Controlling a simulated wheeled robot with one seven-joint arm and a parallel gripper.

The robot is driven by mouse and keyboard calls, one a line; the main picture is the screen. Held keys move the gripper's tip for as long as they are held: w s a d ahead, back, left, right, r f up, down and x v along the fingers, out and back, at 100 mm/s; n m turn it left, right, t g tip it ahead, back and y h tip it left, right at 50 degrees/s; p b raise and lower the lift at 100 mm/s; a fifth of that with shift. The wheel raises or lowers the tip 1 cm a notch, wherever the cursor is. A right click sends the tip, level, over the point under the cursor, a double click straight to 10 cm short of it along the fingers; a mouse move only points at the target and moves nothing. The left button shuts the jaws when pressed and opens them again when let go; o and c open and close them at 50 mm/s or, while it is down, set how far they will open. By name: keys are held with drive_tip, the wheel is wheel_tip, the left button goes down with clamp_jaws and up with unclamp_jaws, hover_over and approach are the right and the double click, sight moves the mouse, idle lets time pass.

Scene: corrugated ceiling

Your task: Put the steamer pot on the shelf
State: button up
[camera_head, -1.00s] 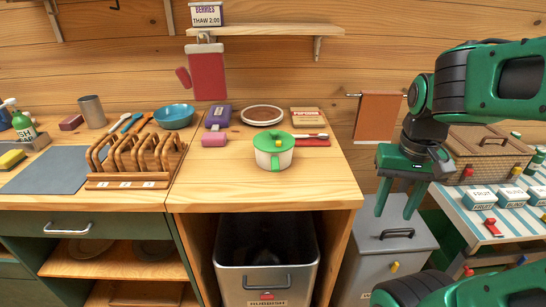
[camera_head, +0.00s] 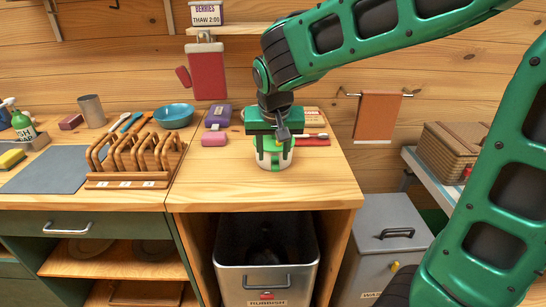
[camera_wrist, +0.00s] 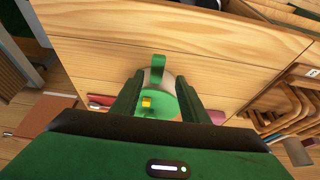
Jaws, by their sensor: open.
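The steamer pot (camera_head: 262,162), a small white pot with a green lid and green handle, stands upright on the wooden counter. Its green lid, yellow knob and handle (camera_wrist: 157,66) show in the wrist view. My gripper (camera_head: 273,152) points down over the pot and is open, with one finger on each side of it in the wrist view (camera_wrist: 158,92). I cannot tell whether the fingers touch it. The wooden wall shelf (camera_head: 238,29) is above the counter at the back; my arm hides its right part.
A wooden rack (camera_head: 135,160) stands left of the pot, with a blue bowl (camera_head: 174,115) behind it. A purple item (camera_head: 218,116) and a pink block (camera_head: 214,139) lie close by on the left. The front counter is clear.

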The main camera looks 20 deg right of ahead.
sight(275, 160)
drive_tip(key=shift+d+x, duration=0.15)
drive_tip(key=shift+x, duration=1.5)
drive_tip(key=shift+d+x, duration=0.15)
drive_tip(key=shift+x, duration=1.55)
drive_tip(key=shift+r, duration=0.1)
clamp_jaws()
